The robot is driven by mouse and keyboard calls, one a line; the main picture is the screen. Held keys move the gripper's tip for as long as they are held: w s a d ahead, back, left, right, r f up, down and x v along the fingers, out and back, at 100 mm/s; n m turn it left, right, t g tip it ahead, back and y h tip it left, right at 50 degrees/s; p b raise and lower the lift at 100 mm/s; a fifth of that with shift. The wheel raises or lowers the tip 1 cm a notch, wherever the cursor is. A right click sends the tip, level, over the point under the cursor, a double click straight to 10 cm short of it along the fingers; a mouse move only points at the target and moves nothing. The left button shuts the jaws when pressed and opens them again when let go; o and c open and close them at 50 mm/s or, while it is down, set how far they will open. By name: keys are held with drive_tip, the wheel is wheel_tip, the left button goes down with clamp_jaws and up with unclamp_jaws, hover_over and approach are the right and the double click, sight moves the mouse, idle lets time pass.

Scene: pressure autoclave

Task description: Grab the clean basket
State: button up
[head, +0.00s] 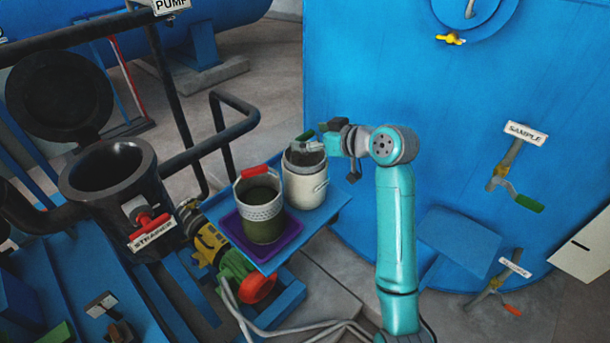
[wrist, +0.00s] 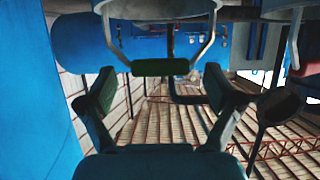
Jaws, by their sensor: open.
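The clean basket (head: 305,158) has a grey rim and sits inside a white bucket (head: 307,190) on a blue stand. Its green handle grip (head: 304,136) stands above the rim. In the wrist view the dark green grip (wrist: 160,67) hangs on a wire bail, centred between my fingers. My gripper (head: 318,143) is open at the handle, reaching in from the right. In the wrist view my gripper (wrist: 160,88) has a dark-padded finger on each side of the grip, with gaps between. The basket's lower part is hidden by the bucket.
A second basket (head: 260,211) with a red handle (head: 254,171) stands on a purple tray (head: 284,240) just left of the bucket. The black strainer (head: 110,190) with its lid open is farther left. A big blue tank (head: 450,120) stands close behind my arm.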

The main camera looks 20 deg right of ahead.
clamp_jaws()
drive_tip(key=shift+r, duration=0.15)
